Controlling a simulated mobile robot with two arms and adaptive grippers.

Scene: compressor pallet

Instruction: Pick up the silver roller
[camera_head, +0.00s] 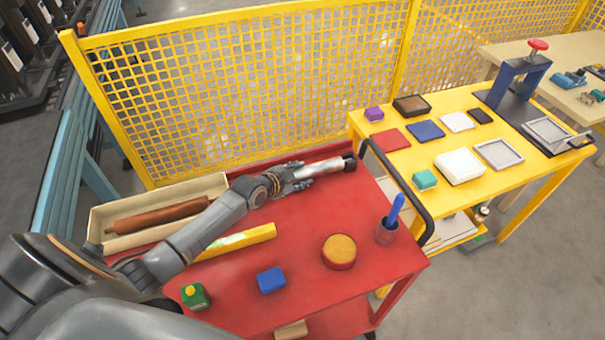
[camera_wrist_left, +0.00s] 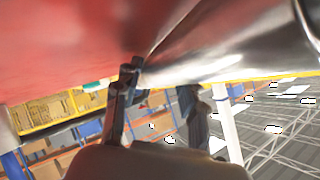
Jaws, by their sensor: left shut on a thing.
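The silver roller (camera_head: 322,168) is at the far right of the red cart top, with a black end (camera_head: 350,162) pointing right. My left gripper (camera_head: 300,175) reaches in from the left and is shut on the roller's left part. In the left wrist view the shiny roller (camera_wrist_left: 235,45) fills the upper right, close to the two dark fingers (camera_wrist_left: 158,100). I cannot tell whether the roller touches the cart top or hangs just above it. My right gripper is not in view.
A yellow table (camera_head: 400,165) stands right; a mesh fence (camera_head: 250,90) stands behind.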

